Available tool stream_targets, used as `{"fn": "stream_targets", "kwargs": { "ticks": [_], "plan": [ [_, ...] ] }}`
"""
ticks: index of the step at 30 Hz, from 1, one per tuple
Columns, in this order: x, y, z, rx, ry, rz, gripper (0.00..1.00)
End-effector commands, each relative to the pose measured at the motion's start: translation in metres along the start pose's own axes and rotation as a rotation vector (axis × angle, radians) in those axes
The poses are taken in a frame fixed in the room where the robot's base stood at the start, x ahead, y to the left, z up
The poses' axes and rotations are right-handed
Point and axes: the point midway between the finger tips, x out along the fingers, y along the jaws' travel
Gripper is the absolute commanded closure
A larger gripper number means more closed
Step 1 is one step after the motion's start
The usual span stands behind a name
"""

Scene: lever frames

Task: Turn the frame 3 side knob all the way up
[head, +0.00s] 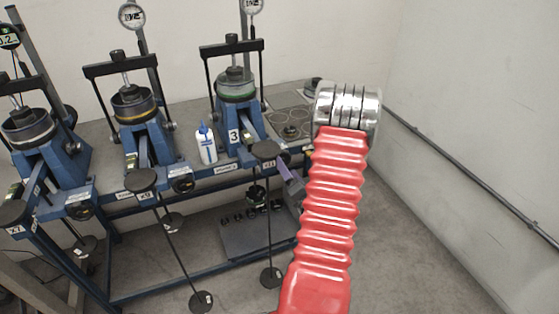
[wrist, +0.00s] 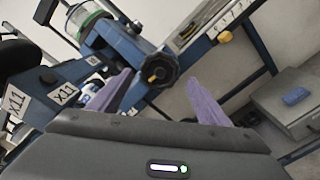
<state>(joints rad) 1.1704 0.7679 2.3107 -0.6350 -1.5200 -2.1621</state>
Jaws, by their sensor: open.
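Frame 3 (head: 234,135) is the rightmost blue lever frame in the head view, with a "3" plate and a green-ringed cell. A black lobed side knob (wrist: 160,70) with a small yellow mark shows in the wrist view, on the blue beam. I cannot make this knob out clearly in the head view. My gripper (wrist: 161,78) is open; its two purple fingers stand on either side of the knob in the picture, with no clear contact. In the head view the purple fingers (head: 287,172) are beside the beam, right of the black disc labelled X11.
The black X11 disc (head: 265,150) and its hanging rod are close to the left of my gripper. A white bottle (head: 207,143) stands left of frame 3. A grey weight box (head: 258,232) is below. Open floor (head: 400,250) lies to the right.

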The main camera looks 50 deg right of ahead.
Motion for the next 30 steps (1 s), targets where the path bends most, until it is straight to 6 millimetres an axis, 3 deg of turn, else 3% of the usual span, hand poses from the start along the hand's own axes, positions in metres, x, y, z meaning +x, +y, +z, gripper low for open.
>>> {"fn": "stream_targets", "kwargs": {
  "ticks": [17,30],
  "plan": [
    [0.062,0.001,-0.001,-0.001,0.001,0.002,0.30],
    [0.059,-0.001,-0.001,0.001,0.001,-0.003,0.61]
  ]
}}
